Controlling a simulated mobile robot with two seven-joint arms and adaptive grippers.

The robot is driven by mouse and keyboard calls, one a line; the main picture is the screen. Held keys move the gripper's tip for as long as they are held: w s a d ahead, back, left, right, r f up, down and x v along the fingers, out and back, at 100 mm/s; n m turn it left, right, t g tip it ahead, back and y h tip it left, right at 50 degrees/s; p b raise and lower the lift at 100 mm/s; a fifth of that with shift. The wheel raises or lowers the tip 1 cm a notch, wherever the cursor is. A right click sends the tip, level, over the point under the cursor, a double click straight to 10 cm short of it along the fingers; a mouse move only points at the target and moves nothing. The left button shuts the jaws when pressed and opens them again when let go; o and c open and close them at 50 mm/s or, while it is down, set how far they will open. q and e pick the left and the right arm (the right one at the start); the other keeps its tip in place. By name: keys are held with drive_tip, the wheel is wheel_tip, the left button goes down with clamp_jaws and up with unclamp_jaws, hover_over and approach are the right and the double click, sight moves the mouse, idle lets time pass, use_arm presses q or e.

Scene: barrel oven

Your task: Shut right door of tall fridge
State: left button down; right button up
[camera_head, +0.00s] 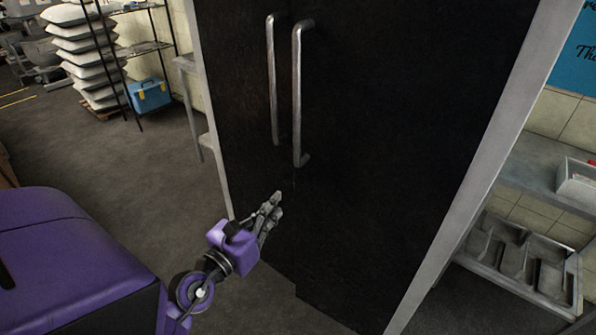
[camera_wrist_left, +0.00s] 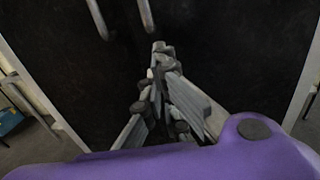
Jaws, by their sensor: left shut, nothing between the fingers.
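The tall fridge has two dark doors in a pale frame. The right door (camera_head: 400,120) fills the middle of the head view and stands nearly in line with the left door (camera_head: 236,110); a small step shows between their lower edges. The right door's long metal handle (camera_head: 298,95) is beside the left door's handle (camera_head: 272,80). My left gripper (camera_head: 275,202) is shut and empty, below the handles near the line between the doors. In the left wrist view its closed fingers (camera_wrist_left: 159,50) point at the dark door; I cannot tell whether they touch it. My right gripper is out of view.
Stacked white sacks (camera_head: 85,55) and a blue toolbox (camera_head: 150,95) are at the back left. A metal shelf with a grey divided tray (camera_head: 520,262) stands right of the fridge. Grey floor (camera_head: 120,175) is open left of the fridge.

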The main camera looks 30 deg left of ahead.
sight(311, 170)
use_arm(q)
drive_tip(key=w+p, duration=0.2)
drive_tip(key=w, duration=1.1)
drive_tip(key=shift+w, duration=0.4)
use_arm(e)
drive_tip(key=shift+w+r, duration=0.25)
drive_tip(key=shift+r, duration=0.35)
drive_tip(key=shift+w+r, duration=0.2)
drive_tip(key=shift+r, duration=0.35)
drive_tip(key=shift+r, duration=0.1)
